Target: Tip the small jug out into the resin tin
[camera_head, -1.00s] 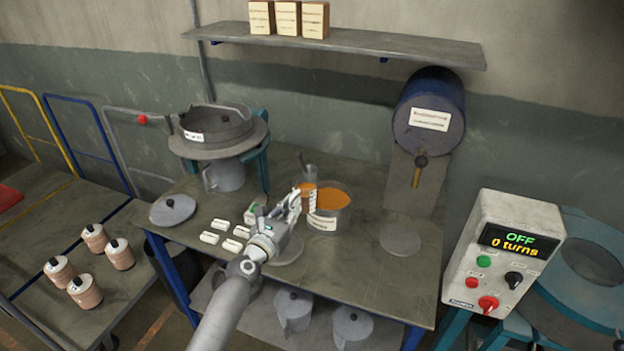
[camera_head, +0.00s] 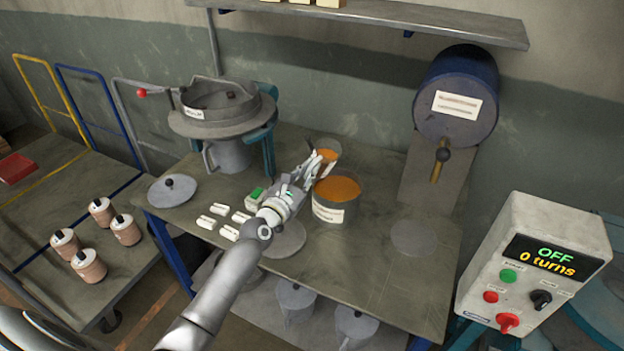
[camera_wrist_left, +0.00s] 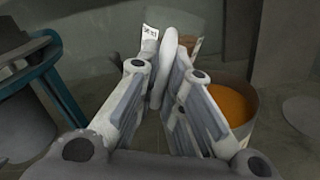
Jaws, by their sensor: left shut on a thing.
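My left gripper (camera_head: 312,166) is shut on the handle of the small jug (camera_head: 328,147). The jug is at the far left of the resin tin (camera_head: 328,211), looks raised and close to upright, and shows orange liquid inside. The open tin stands on the bench with an orange surface. The tin (camera_wrist_left: 247,125) is to the right there, apart from the fingers. My right gripper is not in view.
A blue drum (camera_head: 455,100) with a tap is behind right. A sieve-like machine (camera_head: 222,108) and a grey lid (camera_head: 172,190) are at left. White blocks (camera_head: 222,209) lie near my arm. A control box (camera_head: 530,270) reads OFF, 0 turns. The bench's right side is fairly clear.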

